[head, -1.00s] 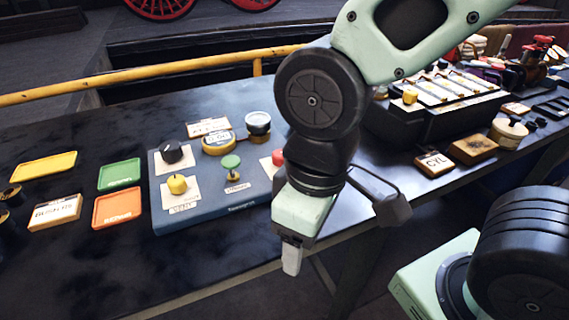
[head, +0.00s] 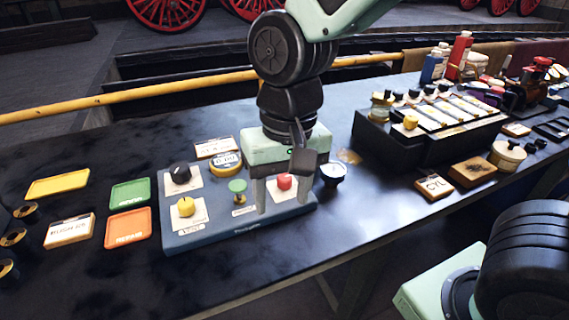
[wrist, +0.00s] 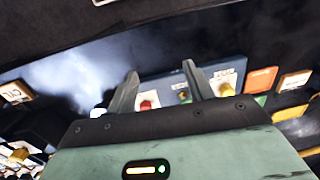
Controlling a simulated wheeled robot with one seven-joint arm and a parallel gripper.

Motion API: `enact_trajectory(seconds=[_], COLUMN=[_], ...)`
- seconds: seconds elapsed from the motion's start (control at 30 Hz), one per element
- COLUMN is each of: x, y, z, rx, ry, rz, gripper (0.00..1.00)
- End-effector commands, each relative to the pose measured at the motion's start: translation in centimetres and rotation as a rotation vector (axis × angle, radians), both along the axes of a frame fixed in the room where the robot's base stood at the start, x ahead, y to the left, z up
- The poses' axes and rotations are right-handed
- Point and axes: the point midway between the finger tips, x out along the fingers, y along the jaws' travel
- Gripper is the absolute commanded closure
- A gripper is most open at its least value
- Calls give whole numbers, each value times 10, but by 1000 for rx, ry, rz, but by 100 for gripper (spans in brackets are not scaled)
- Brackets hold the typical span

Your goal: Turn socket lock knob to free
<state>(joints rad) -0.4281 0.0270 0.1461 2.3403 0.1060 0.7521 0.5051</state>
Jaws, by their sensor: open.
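A blue control panel (head: 235,230) lies on the dark bench. It carries a black knob (head: 180,172), a yellow knob (head: 186,207), a green mushroom knob (head: 237,187) and a red knob (head: 284,182). Their labels are too small to read, so I cannot tell which is the socket lock knob. My gripper (head: 281,205) is open and empty, pointing down at the panel's right end, with the red knob seen between its fingers. In the wrist view, the red knob (wrist: 146,105) shows between the fingers, the green (wrist: 184,97) and yellow (wrist: 227,90) knobs to the right.
A round gauge (head: 333,174) stands just right of the panel. Green (head: 130,193) and orange (head: 128,228) trays lie to its left. A black rack (head: 425,142) with a yellow knob (head: 410,122) stands at right. Bare bench lies between gauge and CYL block (head: 434,187).

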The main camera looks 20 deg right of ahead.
Motion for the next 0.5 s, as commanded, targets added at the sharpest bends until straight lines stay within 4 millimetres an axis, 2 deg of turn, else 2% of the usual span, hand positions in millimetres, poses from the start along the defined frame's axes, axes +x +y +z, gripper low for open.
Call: enact_trajectory(seconds=[0.03, 0.2, 0.33, 0.5], x=[26, 95, 127, 143], y=[-5, -32, -52, -64], z=[23, 56, 70, 74], rx=[-5, -42, -67, -82], ry=[13, 34, 30, 25], rz=[-163, -678, -940, -1084], gripper=[48, 48, 48, 48])
